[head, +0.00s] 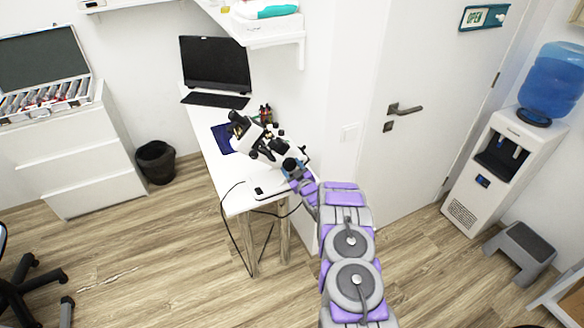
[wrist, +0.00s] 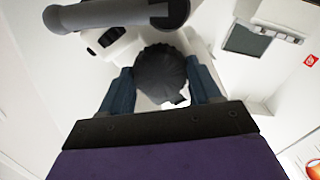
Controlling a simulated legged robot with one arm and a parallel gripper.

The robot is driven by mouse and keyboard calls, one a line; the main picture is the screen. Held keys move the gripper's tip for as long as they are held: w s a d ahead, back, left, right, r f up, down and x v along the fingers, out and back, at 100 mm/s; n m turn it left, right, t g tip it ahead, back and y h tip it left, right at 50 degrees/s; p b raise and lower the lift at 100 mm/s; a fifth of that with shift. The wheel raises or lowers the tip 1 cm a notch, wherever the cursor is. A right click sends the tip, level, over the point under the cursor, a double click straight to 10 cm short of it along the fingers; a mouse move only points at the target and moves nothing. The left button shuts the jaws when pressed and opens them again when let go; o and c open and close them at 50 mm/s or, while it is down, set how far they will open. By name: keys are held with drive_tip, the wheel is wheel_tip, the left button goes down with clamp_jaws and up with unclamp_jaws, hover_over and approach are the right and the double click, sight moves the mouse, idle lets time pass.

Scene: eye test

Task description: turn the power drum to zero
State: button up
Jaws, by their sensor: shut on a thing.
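A white and black optical instrument (head: 266,143) stands on the narrow white desk in the head view. My gripper (head: 296,168) is at its near right side. In the wrist view a dark round ribbed knob, which looks like the power drum (wrist: 162,74), sits between the two blue-grey fingers of my gripper (wrist: 162,88). The fingers are shut on it, one on each side. The instrument's white body and a grey cylinder (wrist: 110,14) show behind and above the drum. Any scale or mark on the drum cannot be read. In the head view I cannot make out the drum clearly.
The white desk (head: 205,140) also holds a laptop (head: 215,65), a blue mat (head: 222,139) and small bottles (head: 265,114). A cable hangs off its front. A wall shelf (head: 270,38) is above. A water dispenser (head: 497,165) stands right.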

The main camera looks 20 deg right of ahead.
drive_tip(key=shift+f+m, duration=0.15)
drive_tip(key=shift+m, duration=0.85)
drive_tip(key=shift+f+m, duration=0.1)
drive_tip(key=shift+m, duration=0.9)
drive_tip(key=shift+p, duration=0.3)
drive_tip(key=shift+s, duration=0.1)
drive_tip(key=o, duration=0.7)
drive_tip(key=shift+o, duration=0.4)
drive_tip(key=shift+r, duration=0.15)
drive_tip(key=s+p, duration=0.2)
drive_tip(key=s, duration=1.5)
drive_tip(key=shift+d, duration=0.4)
